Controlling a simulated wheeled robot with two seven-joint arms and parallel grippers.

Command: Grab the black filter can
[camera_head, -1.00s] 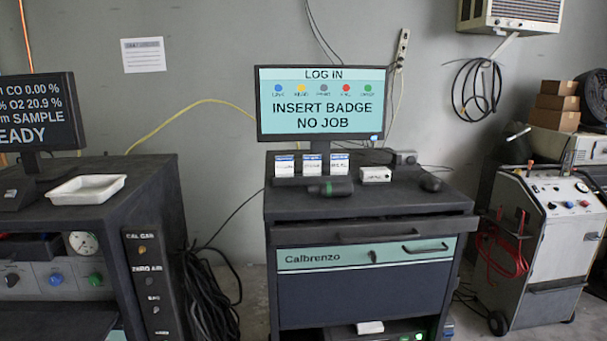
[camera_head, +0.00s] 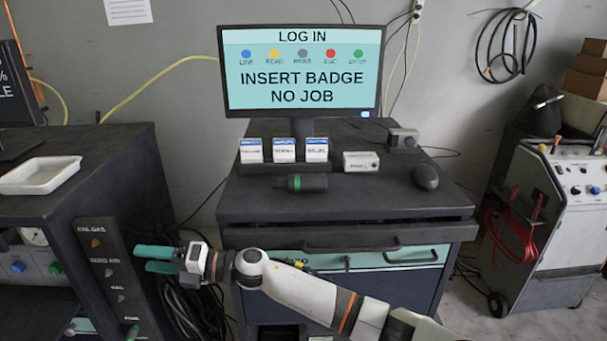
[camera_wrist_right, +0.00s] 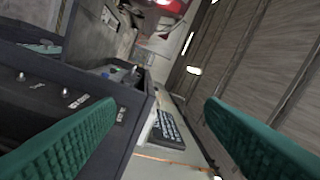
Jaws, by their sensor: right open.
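A dark cylinder with a green band (camera_head: 306,183), which looks like the black filter can, lies on its side on the cart top (camera_head: 350,205), in front of the white-labelled boxes. My right gripper (camera_head: 147,259) reaches across the cart's front from the lower right, its teal fingers pointing left. It is open and empty, below and left of the can, clear of it. Its two green fingers also show apart in the right wrist view (camera_wrist_right: 160,112), with no can visible between them. My left gripper is not in view.
A monitor (camera_head: 300,90) stands behind the can. A small white box (camera_head: 361,161) and a dark mouse-shaped thing (camera_head: 425,177) are right of it. A black bench with a white tray (camera_head: 40,175) stands left, close to my right gripper. A wheeled machine (camera_head: 565,210) stands right.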

